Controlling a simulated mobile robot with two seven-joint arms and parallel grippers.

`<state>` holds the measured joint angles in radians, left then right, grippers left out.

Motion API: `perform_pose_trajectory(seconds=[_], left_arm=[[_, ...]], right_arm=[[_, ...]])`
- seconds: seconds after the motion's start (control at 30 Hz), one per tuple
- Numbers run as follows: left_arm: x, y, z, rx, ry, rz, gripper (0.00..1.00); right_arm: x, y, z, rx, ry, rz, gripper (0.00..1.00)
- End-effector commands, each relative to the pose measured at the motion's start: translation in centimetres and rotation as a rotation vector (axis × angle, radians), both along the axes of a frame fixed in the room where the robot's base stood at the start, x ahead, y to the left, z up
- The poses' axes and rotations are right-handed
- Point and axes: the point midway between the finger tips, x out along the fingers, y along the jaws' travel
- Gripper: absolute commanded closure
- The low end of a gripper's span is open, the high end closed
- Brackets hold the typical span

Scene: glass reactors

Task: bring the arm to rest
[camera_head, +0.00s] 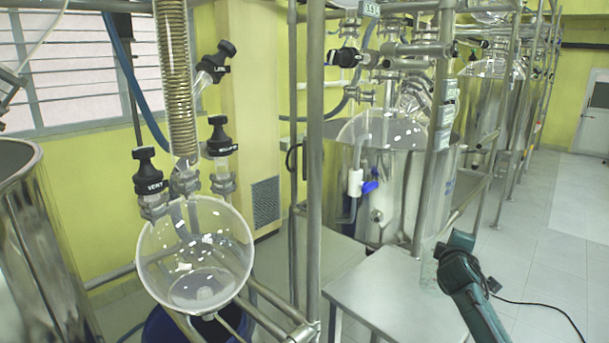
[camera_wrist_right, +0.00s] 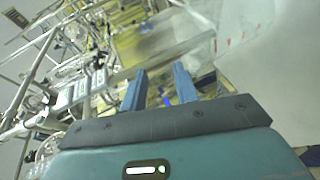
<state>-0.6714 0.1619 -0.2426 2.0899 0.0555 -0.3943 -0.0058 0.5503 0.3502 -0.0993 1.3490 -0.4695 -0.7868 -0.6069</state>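My right arm (camera_head: 470,285), teal, comes in at the lower right of the head view, beside the steel table; its fingertips cannot be made out there. In the right wrist view my right gripper (camera_wrist_right: 160,88) shows two blue fingers standing apart with a gap between them. I see nothing clearly held in the gap; the background is blurred and tilted. My left arm and left gripper are not in view.
A steel table (camera_head: 385,298) stands left of my right arm, with a faint clear vessel (camera_head: 430,272) near its right edge. A round glass flask (camera_head: 195,255) hangs at left on metal pipes. A large reactor (camera_head: 385,180) stands behind. Floor (camera_head: 545,255) at right is open, crossed by a black cable (camera_head: 545,305).

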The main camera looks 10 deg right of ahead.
Motion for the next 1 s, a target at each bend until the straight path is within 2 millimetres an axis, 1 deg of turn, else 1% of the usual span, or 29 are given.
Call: perform_pose_trajectory(seconds=[0.03, 0.1, 0.17, 0.3, 0.33, 0.4, 0.47, 0.5, 0.57, 0.6, 0.67, 0.7, 0.77, 0.8, 0.87, 0.9, 0.97, 1.0], left_arm=[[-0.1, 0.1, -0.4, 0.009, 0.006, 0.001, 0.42], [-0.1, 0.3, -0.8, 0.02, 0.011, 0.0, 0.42], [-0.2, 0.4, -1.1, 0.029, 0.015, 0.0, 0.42], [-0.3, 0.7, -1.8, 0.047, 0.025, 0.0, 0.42], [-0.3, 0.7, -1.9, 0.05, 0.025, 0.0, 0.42], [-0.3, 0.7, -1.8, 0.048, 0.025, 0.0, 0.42], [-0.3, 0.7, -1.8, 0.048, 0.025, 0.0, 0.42], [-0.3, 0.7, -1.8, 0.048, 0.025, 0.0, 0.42], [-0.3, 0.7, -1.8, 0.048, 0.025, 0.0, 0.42], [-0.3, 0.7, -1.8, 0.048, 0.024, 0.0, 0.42], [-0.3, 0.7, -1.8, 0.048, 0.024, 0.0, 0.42], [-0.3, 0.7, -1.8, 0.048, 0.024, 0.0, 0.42], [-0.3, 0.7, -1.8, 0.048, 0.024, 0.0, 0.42], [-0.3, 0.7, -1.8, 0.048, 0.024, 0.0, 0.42], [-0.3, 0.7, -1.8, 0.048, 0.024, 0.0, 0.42], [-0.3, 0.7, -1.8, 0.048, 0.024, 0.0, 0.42], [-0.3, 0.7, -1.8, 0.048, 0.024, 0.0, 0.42], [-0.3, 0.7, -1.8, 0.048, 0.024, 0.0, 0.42]], right_arm=[[0.9, 1.5, 0.2, 0.152, -0.096, 0.049, 0.7], [1.8, 3.4, 0.7, 0.365, -0.217, 0.106, 0.7], [2.4, 4.8, 1.3, 0.538, -0.308, 0.148, 0.7], [3.1, 7.5, 3.2, 0.936, -0.494, 0.23, 0.7], [3.0, 8.0, 2.9, 0.997, -0.51, 0.239, 0.7], [1.4, 9.5, -0.5, 0.988, -0.451, 0.237, 0.7], [0.1, 10.7, -2.6, 0.997, -0.417, 0.241, 0.7], [-0.9, 11.6, -4.0, 1.004, -0.394, 0.243, 0.7], [-2.5, 12.8, -6.2, 1.017, -0.358, 0.245, 0.7], [-3.7, 13.7, -7.8, 1.027, -0.331, 0.245, 0.7], [-5.9, 15.3, -10.3, 1.047, -0.288, 0.245, 0.7], [-7.6, 16.3, -12.0, 1.061, -0.257, 0.245, 0.7], [-10.6, 18.1, -14.5, 1.088, -0.207, 0.242, 0.7], [-12.8, 19.3, -16.1, 1.108, -0.173, 0.239, 0.7], [-16.4, 21.1, -18.3, 1.143, -0.12, 0.232, 0.7], [-19.0, 22.4, -19.6, 1.168, -0.085, 0.225, 0.7], [-22.8, 24.0, -21.1, 1.204, -0.036, 0.211, 0.7], [-25.1, 25.0, -21.8, 1.229, -0.008, 0.201, 0.7]])
